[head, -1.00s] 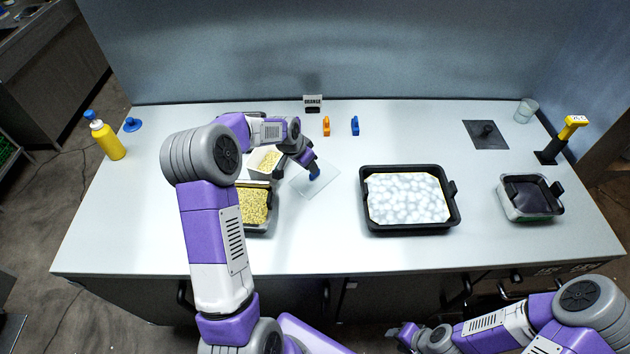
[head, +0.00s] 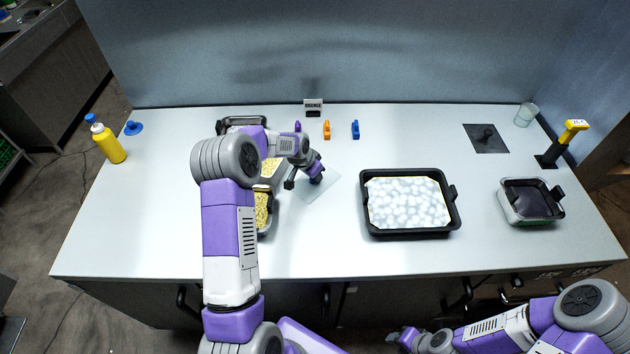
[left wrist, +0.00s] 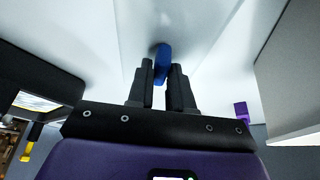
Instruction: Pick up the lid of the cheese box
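The clear lid (head: 327,187) with a blue knob lies on the table, turned at an angle. It also shows as a pale sheet in the left wrist view (left wrist: 120,40). The cheese box (head: 262,212) with yellow shreds stands left of it, partly hidden by my left arm. My left gripper (head: 317,178) is over the lid at the knob. In the left wrist view its fingers (left wrist: 161,70) are apart, with the blue knob (left wrist: 162,62) between and just beyond their tips. Contact is unclear. My right gripper (head: 392,336) is low in front of the table; its fingers are unclear.
A black tray (head: 366,222) with white contents stands right of the lid. A smaller black-rimmed container (head: 532,219) stands further right. Orange (head: 327,130) and blue (head: 355,130) small objects stand behind. A yellow bottle (head: 108,146) is at far left. Table between lid and tray is clear.

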